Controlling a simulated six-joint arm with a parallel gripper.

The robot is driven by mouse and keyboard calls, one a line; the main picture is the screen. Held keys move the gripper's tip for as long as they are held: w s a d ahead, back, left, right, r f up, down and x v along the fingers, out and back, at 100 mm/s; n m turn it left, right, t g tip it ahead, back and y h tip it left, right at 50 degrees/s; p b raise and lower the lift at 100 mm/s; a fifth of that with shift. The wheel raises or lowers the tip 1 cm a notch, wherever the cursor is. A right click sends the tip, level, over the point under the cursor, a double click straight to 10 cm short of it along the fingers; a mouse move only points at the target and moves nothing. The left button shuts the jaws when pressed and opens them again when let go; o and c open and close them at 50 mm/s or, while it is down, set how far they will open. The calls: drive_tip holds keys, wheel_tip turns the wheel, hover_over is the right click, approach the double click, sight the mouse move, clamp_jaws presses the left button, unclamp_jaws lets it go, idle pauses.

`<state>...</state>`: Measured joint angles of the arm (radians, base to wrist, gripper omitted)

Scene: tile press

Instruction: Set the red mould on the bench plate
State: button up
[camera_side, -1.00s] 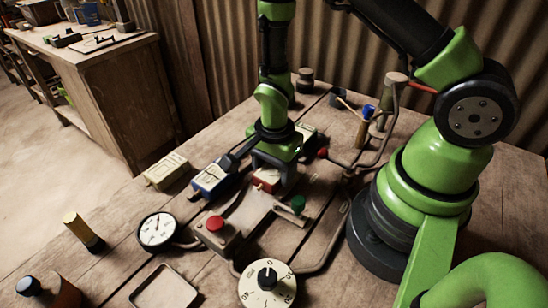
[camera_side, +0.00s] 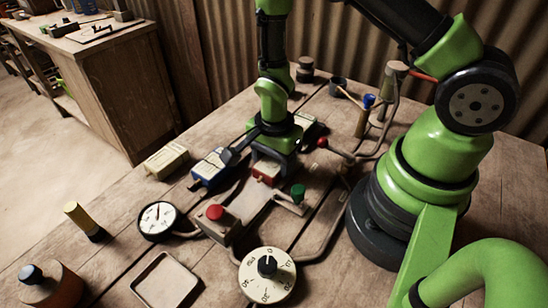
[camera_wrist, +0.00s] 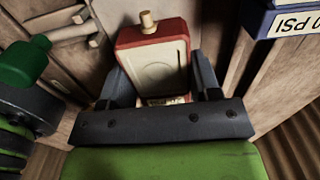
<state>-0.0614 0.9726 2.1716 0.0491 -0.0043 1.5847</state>
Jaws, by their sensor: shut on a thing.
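The red mould (camera_wrist: 152,58) is a red block with a pale recessed face and a small tan peg at its end. My gripper (camera_wrist: 152,88) is shut on it, one finger along each side. In the side view my gripper (camera_side: 271,176) points down over the bench, and only a small part of the red mould (camera_side: 266,168) shows between the fingers. The grey plate (camera_side: 248,210) lies just in front of it. The underside of the mould is hidden, so I cannot tell whether it touches the plate.
A blue block (camera_side: 210,172) stands close left of my gripper, with a cream block (camera_side: 167,160) beyond. A green-knobbed lever (camera_side: 297,195) and a red button box (camera_side: 216,220) flank the plate. A gauge (camera_side: 158,220), dial (camera_side: 267,275) and empty tray (camera_side: 166,283) lie in front.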

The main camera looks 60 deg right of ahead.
drive_tip(key=o, duration=1.2)
drive_tip(key=shift+f, duration=0.1)
wheel_tip(320, 180, up, 10)
drive_tip(key=shift+f, duration=0.1)
drive_tip(key=s+r+n+t, duration=0.2)
drive_tip(key=s+r+n, duration=0.1)
drive_tip(key=r, duration=0.4)
drive_tip(key=s+r+n+t+y, duration=0.1)
drive_tip(key=s+r+n+t, duration=0.1)
drive_tip(key=s+r+n, duration=0.2)
drive_tip(key=s+a+r+n+t+y, duration=0.1)
drive_tip(key=s+r+n+t, duration=0.2)
drive_tip(key=r+n, duration=0.4)
drive_tip(key=shift+s+a+r, duration=0.1)
drive_tip(key=shift+s+r, duration=0.1)
drive_tip(key=shift+r, duration=0.55)
drive_tip(key=shift+s+r, duration=0.15)
drive_tip(key=shift+r, duration=0.55)
